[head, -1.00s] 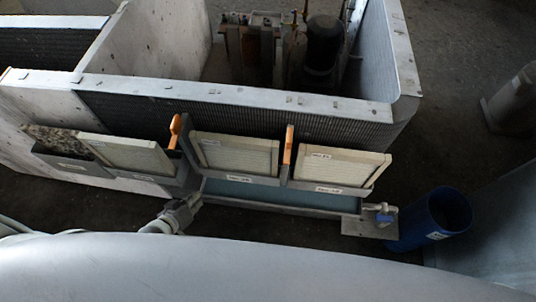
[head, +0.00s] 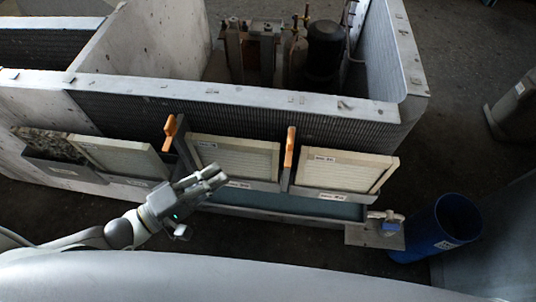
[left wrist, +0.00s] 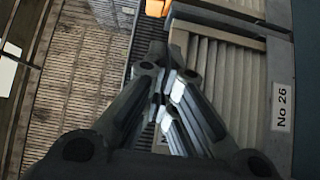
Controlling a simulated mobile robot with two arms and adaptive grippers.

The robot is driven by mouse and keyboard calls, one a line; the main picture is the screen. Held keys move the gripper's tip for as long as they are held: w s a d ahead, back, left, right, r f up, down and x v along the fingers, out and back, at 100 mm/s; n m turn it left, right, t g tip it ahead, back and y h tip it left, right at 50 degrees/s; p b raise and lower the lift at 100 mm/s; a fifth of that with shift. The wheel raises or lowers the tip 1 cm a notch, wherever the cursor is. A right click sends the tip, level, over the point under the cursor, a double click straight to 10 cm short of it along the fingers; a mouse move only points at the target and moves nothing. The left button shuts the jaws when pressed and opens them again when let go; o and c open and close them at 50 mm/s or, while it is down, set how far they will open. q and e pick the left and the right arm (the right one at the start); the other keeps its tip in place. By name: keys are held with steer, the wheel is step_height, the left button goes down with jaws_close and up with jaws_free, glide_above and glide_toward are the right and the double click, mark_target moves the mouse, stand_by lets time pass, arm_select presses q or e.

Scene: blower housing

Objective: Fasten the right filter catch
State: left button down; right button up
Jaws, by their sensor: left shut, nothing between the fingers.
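The right orange catch (head: 290,148) stands upright between the middle filter (head: 235,157) and the right filter (head: 347,170). The left orange catch (head: 171,131) stands at the left side of the middle filter. My left gripper (head: 222,176) is shut and empty, in front of the lower left corner of the middle filter and left of the right catch. In the left wrist view its fingers (left wrist: 165,92) meet before pale filter slats and a "No 26" label (left wrist: 282,106). An orange part (left wrist: 155,8) shows at the top edge there. My right gripper is not in view.
A clean filter (head: 118,155) and a dirty filter (head: 48,145) sit in holders at the left. The grey housing wall runs behind the filters.

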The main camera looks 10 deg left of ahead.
arm_select(q)
steer(key=p, duration=0.2)
glide_toward(290, 147)
steer(key=w+d+f, duration=0.2)
steer(key=w, duration=0.3)
steer(key=shift+w+d, duration=0.2)
steer(key=shift+d, duration=0.05)
